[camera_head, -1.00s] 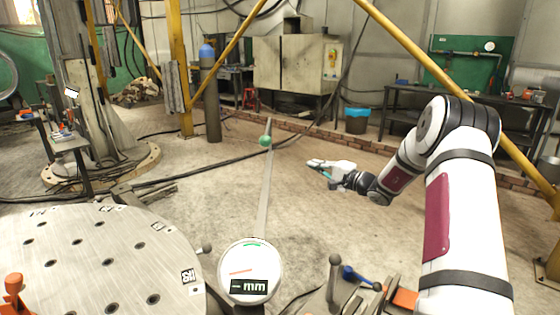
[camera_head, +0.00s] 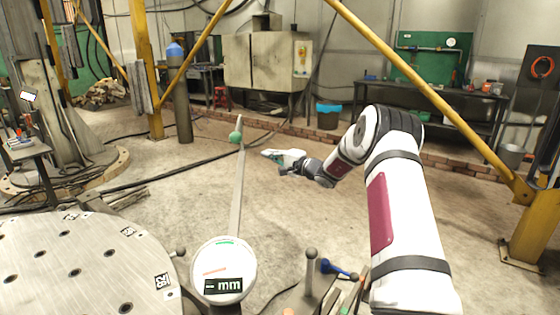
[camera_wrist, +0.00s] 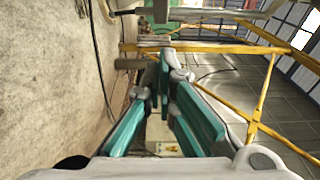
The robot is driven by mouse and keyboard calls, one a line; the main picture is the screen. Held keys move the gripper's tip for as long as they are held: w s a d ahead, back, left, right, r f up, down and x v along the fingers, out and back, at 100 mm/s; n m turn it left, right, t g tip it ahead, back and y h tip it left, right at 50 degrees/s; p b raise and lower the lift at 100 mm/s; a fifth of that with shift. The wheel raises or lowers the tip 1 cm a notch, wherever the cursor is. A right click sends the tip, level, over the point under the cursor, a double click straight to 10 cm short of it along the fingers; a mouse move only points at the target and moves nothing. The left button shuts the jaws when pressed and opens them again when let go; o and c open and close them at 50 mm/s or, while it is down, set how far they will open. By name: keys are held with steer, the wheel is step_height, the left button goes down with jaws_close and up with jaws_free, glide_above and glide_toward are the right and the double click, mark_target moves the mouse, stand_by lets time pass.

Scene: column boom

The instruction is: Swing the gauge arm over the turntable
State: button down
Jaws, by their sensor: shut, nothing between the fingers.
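The gauge arm (camera_head: 238,190) is a long grey bar running from a round dial gauge (camera_head: 223,270) at the front to a green ball knob (camera_head: 235,137) near its far end. The turntable (camera_head: 95,245) is a pale round plate with holes at lower left, and the bar stands to its right, not over it. My gripper (camera_head: 268,154) is a short way right of the bar, a little below the knob in the picture, apart from it. In the wrist view its teal fingers (camera_wrist: 166,80) are shut and empty. The knob is not recognisable in the wrist view.
A ball-topped lever (camera_head: 311,270) and a blue-handled part (camera_head: 338,268) are at the front, right of the dial. Another small knob (camera_head: 181,252) is at the turntable's edge. Yellow braces (camera_head: 430,90) cross at right. The floor between bar and benches is mostly clear.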

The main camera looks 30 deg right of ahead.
steer(key=shift+w+a, duration=0.75)
steer(key=shift+a, duration=0.25)
steer(key=shift+w+a, duration=0.75)
steer(key=shift+a, duration=0.25)
